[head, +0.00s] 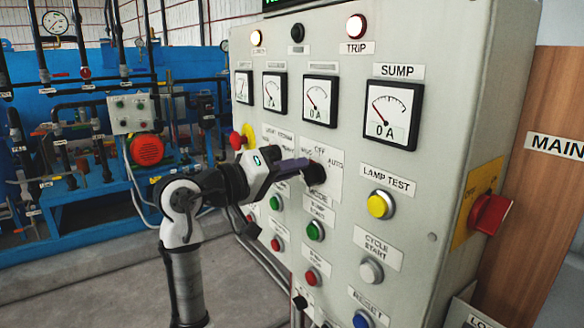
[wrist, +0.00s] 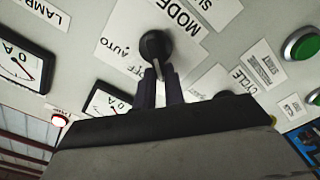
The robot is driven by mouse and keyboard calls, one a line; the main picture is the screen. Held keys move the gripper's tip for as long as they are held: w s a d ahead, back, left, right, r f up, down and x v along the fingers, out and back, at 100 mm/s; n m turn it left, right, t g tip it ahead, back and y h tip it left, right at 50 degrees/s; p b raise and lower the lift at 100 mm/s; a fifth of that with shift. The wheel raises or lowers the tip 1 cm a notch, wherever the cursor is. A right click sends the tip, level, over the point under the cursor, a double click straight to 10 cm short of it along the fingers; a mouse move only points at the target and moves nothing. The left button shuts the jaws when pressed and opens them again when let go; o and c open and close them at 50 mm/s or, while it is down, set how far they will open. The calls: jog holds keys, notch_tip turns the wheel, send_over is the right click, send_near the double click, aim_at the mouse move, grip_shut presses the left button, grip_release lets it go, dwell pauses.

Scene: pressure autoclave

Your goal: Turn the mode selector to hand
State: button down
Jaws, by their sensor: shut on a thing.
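The mode selector (head: 316,172) is a black knob on a white plate, with OFF above it, AUTO to its right and a partly covered label on its left. Its MODE label is below. My gripper (head: 304,168) reaches it from the left, and its dark fingers are shut on the knob. In the wrist view the round black knob (wrist: 155,45) shows just beyond the fingertips (wrist: 161,74), with AUTO and part of OFF to its left. The fingers hide part of the plate, and I cannot read the knob's exact setting.
The grey panel holds meters, including SUMP (head: 389,112), above the knob. A yellow LAMP TEST button (head: 381,204) is right of it and a green button (head: 315,231) below. A red emergency button (head: 237,140) is left, and a red rotary switch (head: 490,214) is on the panel's side.

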jog(key=c, duration=1.5)
grip_release()
jog(key=b+v, duration=0.4)
jog(key=v, duration=0.9)
jog(key=shift+s+a, duration=0.25)
jog(key=shift+a, duration=0.1)
